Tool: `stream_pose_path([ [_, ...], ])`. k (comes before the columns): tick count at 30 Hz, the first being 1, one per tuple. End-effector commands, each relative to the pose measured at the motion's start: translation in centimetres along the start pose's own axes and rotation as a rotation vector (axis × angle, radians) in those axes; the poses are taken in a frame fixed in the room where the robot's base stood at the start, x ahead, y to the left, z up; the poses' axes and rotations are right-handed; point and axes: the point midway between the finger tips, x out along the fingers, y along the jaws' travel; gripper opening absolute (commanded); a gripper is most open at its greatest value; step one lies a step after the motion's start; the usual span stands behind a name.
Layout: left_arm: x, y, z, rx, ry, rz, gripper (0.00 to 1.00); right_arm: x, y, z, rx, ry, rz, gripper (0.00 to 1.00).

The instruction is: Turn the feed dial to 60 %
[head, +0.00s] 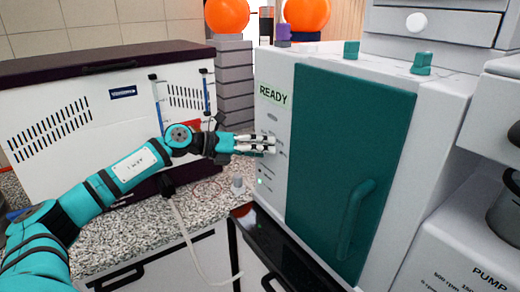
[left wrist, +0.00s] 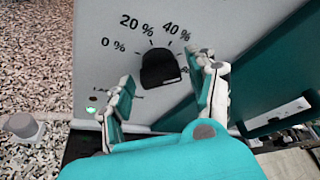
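The black feed dial (left wrist: 160,68) sits on the pale front panel in the left wrist view. Around it are printed marks 0 %, 20 % and 40 %; a further mark to the right is partly hidden by a finger. I cannot tell which mark the dial points at. My left gripper (head: 272,143) is at the panel of the machine with the READY display (head: 273,96). In the left wrist view its fingers (left wrist: 170,77) are spread on both sides of the dial, with gaps visible. The head view does not show the dial clearly. My right gripper is not in view.
A green door (head: 345,150) with a protruding handle (head: 352,220) is right of the panel. A small grey knob-like piece (head: 238,184) stands on the speckled counter (head: 130,225). A white box unit (head: 75,115) is behind my left arm. A pump unit (head: 450,255) is at right.

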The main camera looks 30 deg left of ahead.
Motion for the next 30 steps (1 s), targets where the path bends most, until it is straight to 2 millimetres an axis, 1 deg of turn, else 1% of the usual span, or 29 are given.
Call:
stream_pose_path([
  [8,-0.1,-0.1,0.2,0.000,-0.004,-0.001,0.63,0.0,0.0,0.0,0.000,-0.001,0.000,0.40],
  [11,-0.6,0.0,0.2,-0.001,-0.004,0.001,0.63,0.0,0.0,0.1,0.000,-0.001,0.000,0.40],
  [14,-1.9,0.2,0.1,-0.001,-0.003,0.004,0.63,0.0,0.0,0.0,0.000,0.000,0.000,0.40],
  [21,-5.4,0.2,-0.1,0.000,0.002,0.006,0.63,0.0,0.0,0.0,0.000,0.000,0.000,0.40],
  [25,-6.5,0.3,-0.1,-0.003,-0.001,0.005,0.63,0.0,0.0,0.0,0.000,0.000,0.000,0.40],
  [30,-7.3,0.1,0.0,-0.003,-0.002,0.002,0.63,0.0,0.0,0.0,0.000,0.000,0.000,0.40],
])
